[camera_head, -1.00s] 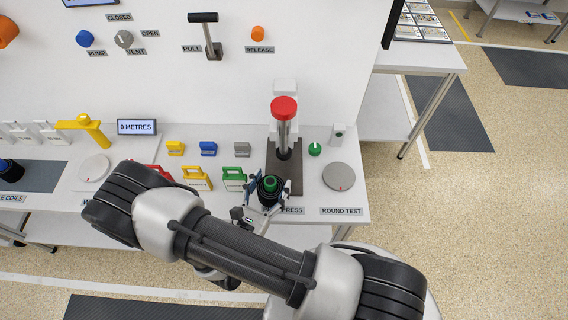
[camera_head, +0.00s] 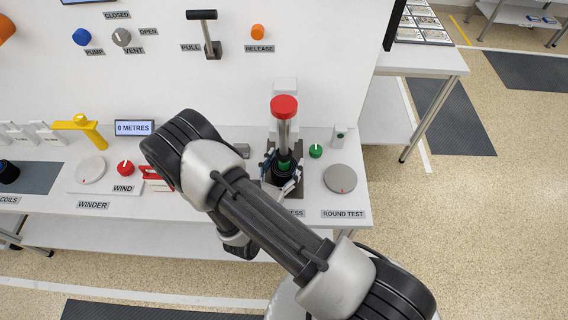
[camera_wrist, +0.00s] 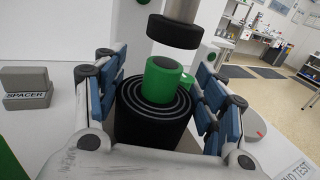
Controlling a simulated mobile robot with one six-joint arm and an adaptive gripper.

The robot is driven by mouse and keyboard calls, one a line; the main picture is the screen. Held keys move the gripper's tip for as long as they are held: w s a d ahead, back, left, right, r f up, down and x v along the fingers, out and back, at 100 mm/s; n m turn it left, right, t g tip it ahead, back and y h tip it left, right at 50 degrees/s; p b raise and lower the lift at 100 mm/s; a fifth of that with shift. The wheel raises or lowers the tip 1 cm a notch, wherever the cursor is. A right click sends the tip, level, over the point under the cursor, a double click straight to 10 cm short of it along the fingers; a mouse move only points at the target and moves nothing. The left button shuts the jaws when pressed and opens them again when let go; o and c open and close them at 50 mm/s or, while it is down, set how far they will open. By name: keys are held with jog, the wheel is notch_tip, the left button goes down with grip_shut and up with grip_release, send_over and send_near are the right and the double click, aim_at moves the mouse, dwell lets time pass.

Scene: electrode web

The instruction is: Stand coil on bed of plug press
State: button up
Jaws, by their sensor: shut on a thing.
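The coil (camera_wrist: 152,128) is a black wound roll with pale rings on its top and a green core (camera_wrist: 162,80) standing up from its middle. My gripper (camera_wrist: 160,110) is shut on the coil, its blue-padded fingers on both sides; in the head view my gripper (camera_head: 282,175) is at the press. The plug press has a red cap (camera_head: 284,106), a grey column and a black ram (camera_wrist: 173,31) above and slightly behind the green core, with a gap between. The coil looks upright. The coil's underside is hidden, so I cannot tell whether it touches the press bed.
A green knob (camera_head: 316,151) and a grey round test disc (camera_head: 340,178) are right of the press. A grey spacer block (camera_wrist: 27,88) stands left in the wrist view. A red wind knob (camera_head: 125,168) and a yellow handle (camera_head: 83,128) are further left.

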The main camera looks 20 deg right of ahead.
jog(key=shift+f, duration=0.2)
jog(key=o, duration=1.4)
jog(key=shift+o, duration=0.2)
jog(key=shift+r, duration=0.1)
